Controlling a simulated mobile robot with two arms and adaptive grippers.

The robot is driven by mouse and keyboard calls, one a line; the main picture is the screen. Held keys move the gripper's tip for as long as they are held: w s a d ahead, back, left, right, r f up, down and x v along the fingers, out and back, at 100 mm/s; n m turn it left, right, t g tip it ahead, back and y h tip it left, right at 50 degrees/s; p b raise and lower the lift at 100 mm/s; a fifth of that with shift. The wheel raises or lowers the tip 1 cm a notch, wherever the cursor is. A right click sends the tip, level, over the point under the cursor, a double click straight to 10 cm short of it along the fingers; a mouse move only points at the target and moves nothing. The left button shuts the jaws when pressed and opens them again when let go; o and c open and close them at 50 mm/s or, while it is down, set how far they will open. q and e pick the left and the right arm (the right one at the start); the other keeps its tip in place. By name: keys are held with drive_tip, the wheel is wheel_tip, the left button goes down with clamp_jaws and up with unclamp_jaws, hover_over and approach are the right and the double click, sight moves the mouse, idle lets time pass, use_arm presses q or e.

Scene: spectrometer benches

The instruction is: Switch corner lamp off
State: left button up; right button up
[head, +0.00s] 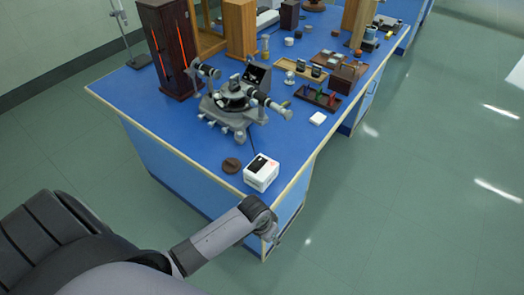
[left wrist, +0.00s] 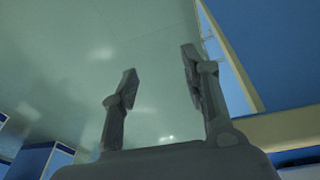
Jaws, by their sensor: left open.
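A tall dark wooden housing (head: 170,50) with glowing orange-red slits stands at the back left corner of the blue bench; I cannot tell whether it is the corner lamp. A small white box (head: 261,172) with a black panel and a red mark sits at the bench's near corner; its switch state is too small to read. My left arm reaches to just in front of that corner. In the left wrist view my left gripper (left wrist: 158,62) is open and empty, with pale floor behind its fingers and a bench edge at right. My right gripper is not in view.
A grey spectrometer (head: 238,100) stands mid-bench behind the white box. The green floor to the right is clear.

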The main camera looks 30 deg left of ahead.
use_arm(q)
wheel_tip(320, 180, up, 7)
drive_tip(key=w+d, duration=0.1)
wheel_tip(320, 180, up, 26)
drive_tip(key=n+g+y, duration=0.1)
drive_tip(key=n+g, duration=0.1)
hover_over(262, 158)
drive_tip(key=shift+m, duration=0.3)
wheel_tip(262, 158, down, 17)
drive_tip(key=p, duration=0.3)
drive_tip(key=shift+a+p, duration=0.1)
drive_tip(key=shift+p, duration=0.3)
drive_tip(key=shift+c, duration=0.3)
clamp_jaws()
